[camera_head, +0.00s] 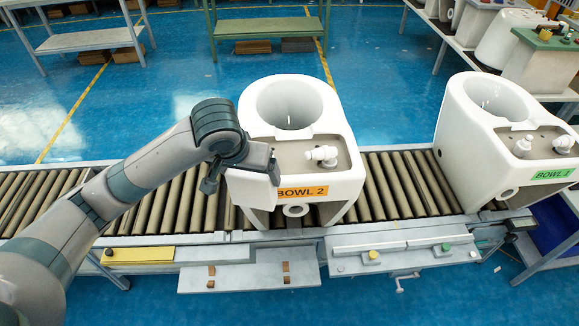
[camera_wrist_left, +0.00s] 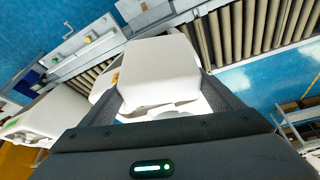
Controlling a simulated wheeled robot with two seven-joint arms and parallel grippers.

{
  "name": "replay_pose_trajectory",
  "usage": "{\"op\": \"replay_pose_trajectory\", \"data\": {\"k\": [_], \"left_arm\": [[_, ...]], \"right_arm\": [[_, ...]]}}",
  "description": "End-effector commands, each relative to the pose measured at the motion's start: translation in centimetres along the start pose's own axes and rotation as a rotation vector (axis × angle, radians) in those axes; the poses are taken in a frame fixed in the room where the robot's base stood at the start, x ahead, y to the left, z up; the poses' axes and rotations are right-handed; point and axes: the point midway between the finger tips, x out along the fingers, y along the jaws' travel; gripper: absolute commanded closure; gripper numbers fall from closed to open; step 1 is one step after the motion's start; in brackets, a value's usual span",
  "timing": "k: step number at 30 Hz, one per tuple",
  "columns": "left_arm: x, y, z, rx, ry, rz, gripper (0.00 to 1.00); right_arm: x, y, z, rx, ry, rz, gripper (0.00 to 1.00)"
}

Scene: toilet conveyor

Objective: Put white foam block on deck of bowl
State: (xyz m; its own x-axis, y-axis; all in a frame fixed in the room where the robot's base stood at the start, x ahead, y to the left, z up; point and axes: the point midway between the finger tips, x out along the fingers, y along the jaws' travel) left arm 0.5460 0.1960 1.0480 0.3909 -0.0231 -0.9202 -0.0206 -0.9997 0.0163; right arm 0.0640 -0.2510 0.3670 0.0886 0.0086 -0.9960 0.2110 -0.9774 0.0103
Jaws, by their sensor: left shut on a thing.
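My left gripper (camera_head: 240,174) is shut on the white foam block (camera_wrist_left: 160,72), which fills the space between its fingers in the left wrist view. In the head view the block (camera_head: 250,190) shows pale below the gripper, at the left front of the white bowl labelled BOWL 2 (camera_head: 345,185). I cannot tell whether the block touches the bowl. The bowl's deck (camera_head: 294,157) is a grey-brown surface with white fittings (camera_head: 322,154) on its right part. The gripper covers the deck's left end. My right gripper is not in view.
BOWL 2 stands on a roller conveyor (camera_head: 400,183). A second white bowl, with a green BOWL 1 label (camera_head: 555,173), stands to its right. Bare rollers lie between them. Tables (camera_head: 265,27) stand at the back on the blue floor.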

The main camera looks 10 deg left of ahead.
Motion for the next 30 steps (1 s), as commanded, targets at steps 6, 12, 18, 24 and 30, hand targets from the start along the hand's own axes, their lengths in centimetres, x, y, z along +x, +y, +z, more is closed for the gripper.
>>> {"op": "replay_pose_trajectory", "data": {"k": [6,12,18,24,30], "left_arm": [[3.4,0.0,2.2,-0.002,-0.003,0.002,0.36],[6.7,-0.2,4.5,-0.005,-0.007,-0.002,0.36],[9.5,-0.6,6.8,-0.011,-0.009,-0.014,0.36],[10.6,-0.9,7.7,-0.012,-0.009,-0.021,0.36],[10.7,-0.9,7.8,-0.013,-0.009,-0.023,0.36]], "right_arm": [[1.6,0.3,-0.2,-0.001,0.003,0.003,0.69],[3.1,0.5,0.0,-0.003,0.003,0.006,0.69],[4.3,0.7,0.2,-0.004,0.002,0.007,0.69],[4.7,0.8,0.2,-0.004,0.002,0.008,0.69],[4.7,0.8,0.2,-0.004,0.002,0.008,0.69]]}}
